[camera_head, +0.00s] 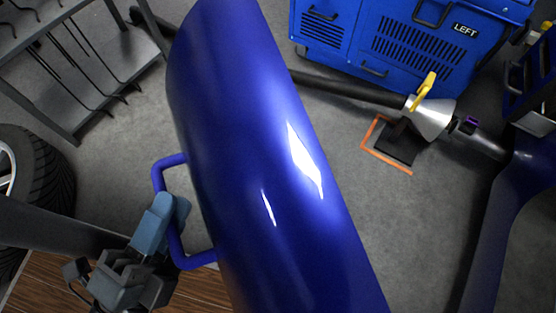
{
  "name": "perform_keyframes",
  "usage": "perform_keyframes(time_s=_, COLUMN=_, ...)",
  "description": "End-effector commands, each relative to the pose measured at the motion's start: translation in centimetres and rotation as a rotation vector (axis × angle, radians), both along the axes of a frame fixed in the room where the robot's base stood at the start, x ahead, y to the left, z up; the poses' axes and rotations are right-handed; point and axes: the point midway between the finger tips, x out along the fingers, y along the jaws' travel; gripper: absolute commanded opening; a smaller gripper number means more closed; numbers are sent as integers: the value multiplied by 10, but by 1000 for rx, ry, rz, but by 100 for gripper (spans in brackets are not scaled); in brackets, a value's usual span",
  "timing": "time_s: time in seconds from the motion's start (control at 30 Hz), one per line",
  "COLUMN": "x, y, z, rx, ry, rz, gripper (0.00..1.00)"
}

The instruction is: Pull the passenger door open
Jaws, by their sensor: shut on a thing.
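The passenger door is a large, glossy blue curved panel (260,140) that runs from top centre to the bottom of the head view. A blue loop handle (158,176) sticks out from its left side. My gripper (172,212) is shut on the lower left part of the handle, and its fingers cover some of the bar. The door stands out over the grey floor. Its hinge and the opening behind it cannot be made out clearly.
A blue cabinet marked LEFT (400,40) stands at the top right. A silver cone with a yellow lever (430,115) sits on a dark shaft right of the door. A metal rack (75,135) and a tyre (45,180) are at left. Grey floor shows between.

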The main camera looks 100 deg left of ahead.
Motion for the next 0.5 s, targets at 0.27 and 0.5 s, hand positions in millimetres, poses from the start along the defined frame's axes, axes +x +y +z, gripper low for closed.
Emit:
perform_keyframes(time_s=0.27, x=0, y=0, z=-1, rx=-1, ry=0, rz=-1, gripper=27)
perform_keyframes(time_s=0.5, x=0, y=0, z=0, rx=-1, ry=-1, rz=0, gripper=41)
